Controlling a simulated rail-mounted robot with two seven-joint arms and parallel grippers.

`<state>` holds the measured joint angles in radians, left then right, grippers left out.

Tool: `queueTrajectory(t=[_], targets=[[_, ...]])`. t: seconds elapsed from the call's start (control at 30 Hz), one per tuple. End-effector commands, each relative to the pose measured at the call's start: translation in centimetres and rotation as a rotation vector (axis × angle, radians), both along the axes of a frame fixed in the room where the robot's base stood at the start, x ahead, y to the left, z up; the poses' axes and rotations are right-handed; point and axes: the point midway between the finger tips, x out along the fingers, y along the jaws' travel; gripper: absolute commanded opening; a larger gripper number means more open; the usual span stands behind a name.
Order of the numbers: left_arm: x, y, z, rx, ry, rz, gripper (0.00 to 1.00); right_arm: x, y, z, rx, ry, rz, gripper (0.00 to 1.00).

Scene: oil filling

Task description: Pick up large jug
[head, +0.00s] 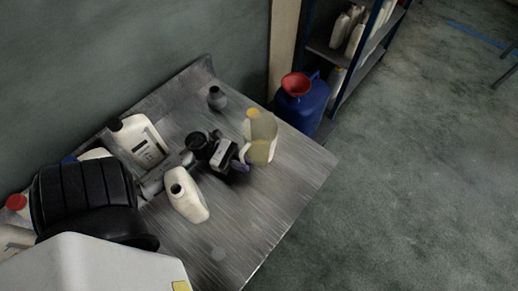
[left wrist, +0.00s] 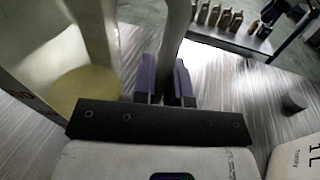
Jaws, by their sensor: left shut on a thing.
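The large jug (head: 263,135) is clear and upright near the right part of the metal table, with yellowish liquid in it. My left gripper (head: 243,163) comes in from the left and is shut on the jug's handle. In the left wrist view the purple fingertips (left wrist: 165,82) close around the handle, and the jug's clear wall (left wrist: 84,35) fills the left side. I cannot tell whether the jug's base touches the table. My right gripper is not in view.
On the metal table (head: 285,185), a white canister (head: 187,196) stands in front of my left arm and a labelled one (head: 143,143) behind it. A blue drum (head: 303,108) with a red funnel (head: 296,84) stands beyond.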

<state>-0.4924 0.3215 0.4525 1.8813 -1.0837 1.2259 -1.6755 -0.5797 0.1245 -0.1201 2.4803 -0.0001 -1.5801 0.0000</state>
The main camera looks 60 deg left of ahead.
Motion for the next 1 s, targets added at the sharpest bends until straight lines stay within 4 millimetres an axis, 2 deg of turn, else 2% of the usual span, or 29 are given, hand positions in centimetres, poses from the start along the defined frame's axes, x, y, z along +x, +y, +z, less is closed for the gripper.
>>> queueTrajectory(t=[0.57, 1.0], targets=[[0.0, 0.0, 0.6, 0.001, -0.001, 0.000, 0.00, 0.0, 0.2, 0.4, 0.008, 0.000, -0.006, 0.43], [0.0, 0.0, 3.0, 0.000, -0.001, -0.001, 0.00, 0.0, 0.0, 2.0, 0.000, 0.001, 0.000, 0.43]])
